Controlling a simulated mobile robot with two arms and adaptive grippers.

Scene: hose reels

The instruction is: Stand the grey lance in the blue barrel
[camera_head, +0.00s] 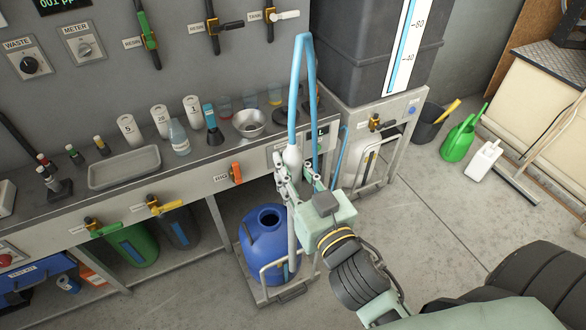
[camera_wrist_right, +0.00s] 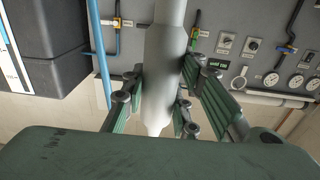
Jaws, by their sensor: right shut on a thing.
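The grey lance (camera_head: 292,157) is upright in my right gripper (camera_head: 298,182), with a light blue hose looping up from its top. A pale thin tube (camera_head: 291,232) runs down below the gripper, in front of the barrel's right side and apart from its mouth. In the right wrist view the fingers (camera_wrist_right: 160,100) close around the lance's thick grey body (camera_wrist_right: 165,60). My left gripper is not in view.
The barrel stands in a low trolley (camera_head: 283,293) with a pale rail. The grey bench (camera_head: 200,178) carries bottles, a tray (camera_head: 124,168) and a metal bowl (camera_head: 249,123). A green can (camera_head: 458,140) and white can (camera_head: 484,160) stand right. The floor front left is clear.

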